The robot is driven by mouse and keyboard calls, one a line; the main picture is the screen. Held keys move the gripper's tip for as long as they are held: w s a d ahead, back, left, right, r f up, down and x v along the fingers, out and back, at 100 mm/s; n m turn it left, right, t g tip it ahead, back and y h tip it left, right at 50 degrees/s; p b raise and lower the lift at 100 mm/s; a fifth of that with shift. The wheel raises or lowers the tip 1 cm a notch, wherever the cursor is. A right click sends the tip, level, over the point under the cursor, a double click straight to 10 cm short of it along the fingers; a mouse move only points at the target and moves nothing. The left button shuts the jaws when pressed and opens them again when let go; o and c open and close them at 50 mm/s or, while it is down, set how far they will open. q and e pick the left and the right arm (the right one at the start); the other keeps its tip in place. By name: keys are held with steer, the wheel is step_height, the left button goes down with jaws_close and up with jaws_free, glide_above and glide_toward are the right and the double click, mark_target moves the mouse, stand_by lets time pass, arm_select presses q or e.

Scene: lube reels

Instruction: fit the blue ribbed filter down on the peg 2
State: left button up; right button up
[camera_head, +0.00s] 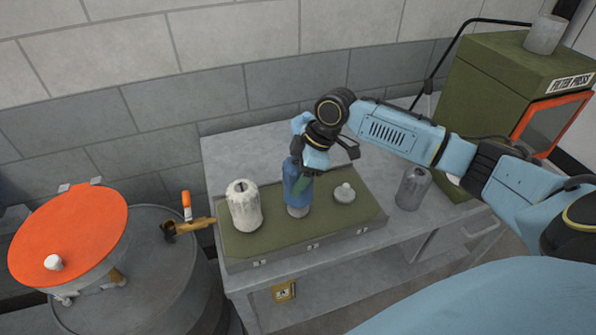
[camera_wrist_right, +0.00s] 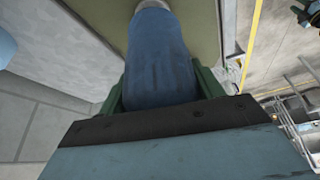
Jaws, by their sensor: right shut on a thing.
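The blue ribbed filter (camera_head: 292,172) is upright in the head view, over the middle of the green-topped tray (camera_head: 262,243). My right gripper (camera_head: 303,182) is shut on it from above and the right. In the wrist view the filter (camera_wrist_right: 160,55) lies between the two green fingers (camera_wrist_right: 160,92). A pale grey piece (camera_head: 298,210) shows directly under the blue body. I cannot tell whether it is the filter's end or the middle peg's base, nor whether the filter is around the peg. My left gripper is not in view.
A whitish ribbed filter (camera_head: 244,208) stands left on the tray. A bare pale peg (camera_head: 344,192) is at its right. A dark grey cylinder (camera_head: 412,188) stands on the bench (camera_head: 235,150) further right.

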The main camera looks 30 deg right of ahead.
steer(key=shift+f+b, duration=0.65)
steer(key=shift+f, duration=1.2)
steer(key=o, duration=1.5)
steer(key=v, duration=1.3)
steer(key=shift+r+b, duration=0.15)
steer(key=shift+b, duration=0.15)
steer(key=shift+s, duration=0.1)
